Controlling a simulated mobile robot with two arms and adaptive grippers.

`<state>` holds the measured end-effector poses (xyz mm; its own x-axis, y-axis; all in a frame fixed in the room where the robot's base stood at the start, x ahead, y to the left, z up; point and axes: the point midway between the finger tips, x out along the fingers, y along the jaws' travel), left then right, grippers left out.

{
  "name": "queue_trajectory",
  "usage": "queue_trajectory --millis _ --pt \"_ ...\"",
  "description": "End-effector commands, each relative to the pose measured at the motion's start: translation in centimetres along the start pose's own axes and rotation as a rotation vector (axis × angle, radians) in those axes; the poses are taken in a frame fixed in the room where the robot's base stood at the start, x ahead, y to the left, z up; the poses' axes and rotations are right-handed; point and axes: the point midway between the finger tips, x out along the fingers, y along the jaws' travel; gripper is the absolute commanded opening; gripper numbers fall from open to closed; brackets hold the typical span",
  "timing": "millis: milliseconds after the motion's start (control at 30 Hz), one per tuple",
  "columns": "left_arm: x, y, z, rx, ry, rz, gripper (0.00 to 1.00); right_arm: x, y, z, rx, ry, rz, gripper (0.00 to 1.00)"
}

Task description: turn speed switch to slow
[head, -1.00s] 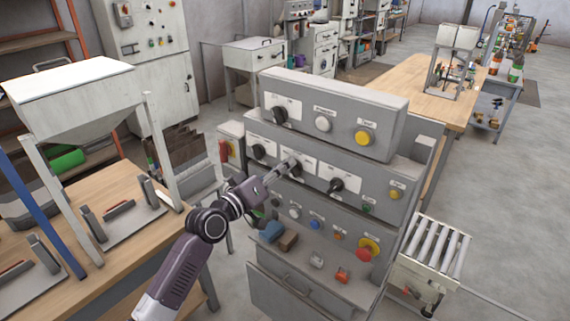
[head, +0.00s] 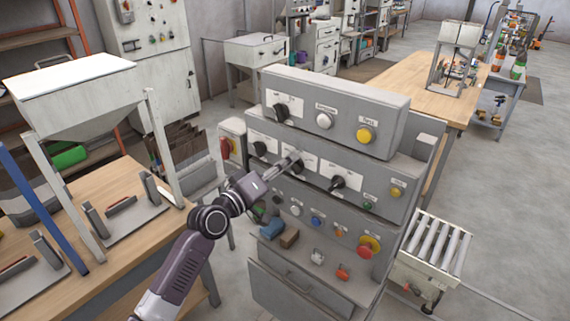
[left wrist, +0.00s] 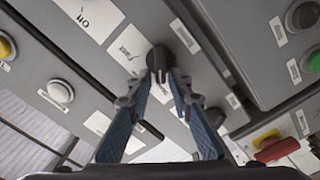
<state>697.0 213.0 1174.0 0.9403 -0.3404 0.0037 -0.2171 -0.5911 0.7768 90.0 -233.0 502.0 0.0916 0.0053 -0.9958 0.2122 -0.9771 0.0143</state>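The grey control panel (head: 372,190) stands in the middle of the head view, with black rotary switches on its upper rows. My left gripper (head: 291,164) is at the middle black switch of the second row and largely hides it there. In the left wrist view this black speed switch (left wrist: 159,58) sits between the two fingertips of my left gripper (left wrist: 168,76). The fingers are drawn in close on both sides of the knob and appear to touch it. The small print on its label (left wrist: 127,46) is too blurred to read surely. My right gripper is not in view.
Neighbouring black switches (head: 338,182) and (head: 260,149) flank it. A red mushroom button (head: 368,246) sits lower right. A wooden workbench (head: 125,180) with a hopper (head: 75,90) stands left. A roller conveyor (head: 435,245) stands right, with open floor beyond.

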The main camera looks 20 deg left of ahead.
Motion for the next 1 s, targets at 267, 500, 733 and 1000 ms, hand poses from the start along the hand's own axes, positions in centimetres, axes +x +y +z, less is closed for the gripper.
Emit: queue_trajectory --millis 267,500,733,1000 --pt "0.0 -0.1 0.1 0.001 -0.003 -0.002 0.27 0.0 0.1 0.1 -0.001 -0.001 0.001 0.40" --pt "-1.7 -0.2 0.2 0.004 -0.004 -0.003 0.27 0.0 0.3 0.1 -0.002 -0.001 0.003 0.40" --pt "-6.3 -0.2 0.2 0.005 -0.004 -0.004 0.27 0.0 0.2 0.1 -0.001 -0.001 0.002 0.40" --pt "-10.6 -0.1 0.1 0.003 -0.003 -0.002 0.27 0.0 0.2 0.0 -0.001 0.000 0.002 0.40"
